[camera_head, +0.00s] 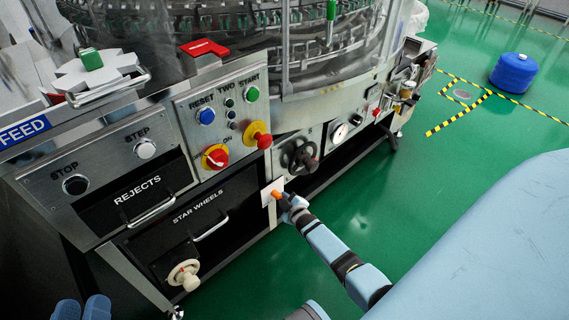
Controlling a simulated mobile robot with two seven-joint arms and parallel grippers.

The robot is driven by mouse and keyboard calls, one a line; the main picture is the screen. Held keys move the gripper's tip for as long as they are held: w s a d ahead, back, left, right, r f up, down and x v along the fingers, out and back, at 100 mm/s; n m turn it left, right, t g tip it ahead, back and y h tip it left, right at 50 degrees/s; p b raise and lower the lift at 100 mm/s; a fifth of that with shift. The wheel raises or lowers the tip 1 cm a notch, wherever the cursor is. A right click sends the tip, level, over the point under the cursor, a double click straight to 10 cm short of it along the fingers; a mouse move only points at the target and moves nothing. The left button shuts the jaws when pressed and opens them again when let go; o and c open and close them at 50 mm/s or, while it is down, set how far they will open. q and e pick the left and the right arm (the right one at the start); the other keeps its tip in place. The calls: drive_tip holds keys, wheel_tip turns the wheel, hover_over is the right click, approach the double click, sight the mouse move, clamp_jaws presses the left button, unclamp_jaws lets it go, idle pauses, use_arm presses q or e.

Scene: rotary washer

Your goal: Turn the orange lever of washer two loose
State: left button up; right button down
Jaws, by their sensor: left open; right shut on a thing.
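The orange lever (277,194) shows as a small orange tip in front of a pale plate (268,188) at the right end of the machine's lower front. My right gripper (283,199) is shut on the lever, and its fingers hide most of it. My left gripper (82,309) shows only as two blue finger ends at the bottom left edge. They are apart with nothing seen between them, well away from the lever.
The machine's control panel (222,122) carries buttons and knobs above the lever. A black handwheel (302,156) and a gauge (340,133) sit to its right. Drawer handles (211,229) and a cream knob (184,275) stick out to its left. Green floor (400,165) lies clear; a blue drum (511,72) stands far off.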

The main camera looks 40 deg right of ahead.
idle(0.3)
drive_tip(key=c, duration=1.1)
unclamp_jaws()
drive_tip(key=shift+a, duration=0.1)
use_arm(q)
drive_tip(key=shift+s, duration=0.1)
